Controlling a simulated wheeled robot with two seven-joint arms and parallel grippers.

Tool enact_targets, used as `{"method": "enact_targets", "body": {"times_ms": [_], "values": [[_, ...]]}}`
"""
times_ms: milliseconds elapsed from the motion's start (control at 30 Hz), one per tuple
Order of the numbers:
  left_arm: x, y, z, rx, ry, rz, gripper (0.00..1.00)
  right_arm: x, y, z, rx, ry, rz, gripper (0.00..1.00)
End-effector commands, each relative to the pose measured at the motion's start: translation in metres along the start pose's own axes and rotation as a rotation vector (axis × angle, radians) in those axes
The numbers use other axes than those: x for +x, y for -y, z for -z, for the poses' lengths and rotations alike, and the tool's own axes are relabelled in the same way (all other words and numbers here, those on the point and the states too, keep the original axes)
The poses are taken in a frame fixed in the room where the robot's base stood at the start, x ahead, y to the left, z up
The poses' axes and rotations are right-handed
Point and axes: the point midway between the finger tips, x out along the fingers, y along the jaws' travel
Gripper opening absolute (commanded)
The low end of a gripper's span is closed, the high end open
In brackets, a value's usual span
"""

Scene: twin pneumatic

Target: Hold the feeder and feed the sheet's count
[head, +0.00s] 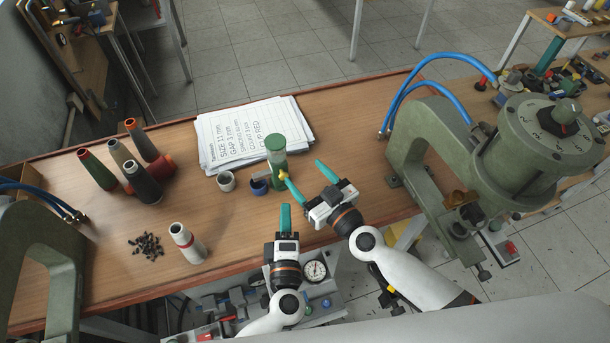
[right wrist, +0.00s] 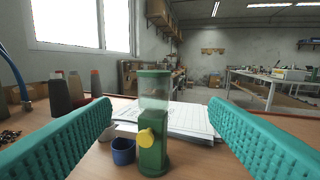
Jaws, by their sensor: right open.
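The feeder (head: 277,152) stands upright on the bench, green with a clear upper cylinder and a yellow knob (head: 283,174). It is also centred between my fingers in the right wrist view (right wrist: 153,120). My right gripper (head: 308,181) is open, with teal fingers on either side of the line to the feeder and nothing between them. My left gripper (head: 285,218) is nearer the bench's front edge, below the feeder; its fingers overlap in view and its opening is unclear. The printed sheet (head: 225,139) lies on a paper stack behind the feeder; its count line is too small to read surely.
A blue cup (head: 258,187) and a pale cup (head: 226,181) stand left of the feeder. Several coloured cones (head: 145,181), a white bottle-like cone (head: 187,243) and black pellets (head: 146,245) are farther left. A green press (head: 430,140) stands at right.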

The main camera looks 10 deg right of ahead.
Motion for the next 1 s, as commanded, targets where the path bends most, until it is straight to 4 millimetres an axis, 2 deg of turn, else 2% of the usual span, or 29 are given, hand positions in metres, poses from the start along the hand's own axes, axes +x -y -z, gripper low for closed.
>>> {"method": "enact_targets", "body": {"times_ms": [167, 500, 700, 1000], "values": [[0.000, 0.000, 0.000, 0.000, 0.000, 0.000, 0.36, 0.011, -0.007, -0.002, 0.017, -0.005, -0.033, 0.69], [0.000, 0.000, 0.000, 0.000, 0.000, 0.000, 0.36, 0.073, -0.008, -0.002, 0.016, -0.004, -0.031, 0.69], [0.000, 0.000, 0.000, 0.000, 0.000, 0.000, 0.36, 0.104, -0.009, -0.001, 0.015, -0.006, -0.030, 0.69], [0.000, 0.000, 0.000, 0.000, 0.000, 0.000, 0.36, 0.120, -0.010, -0.001, 0.016, -0.006, -0.030, 0.69]]}}
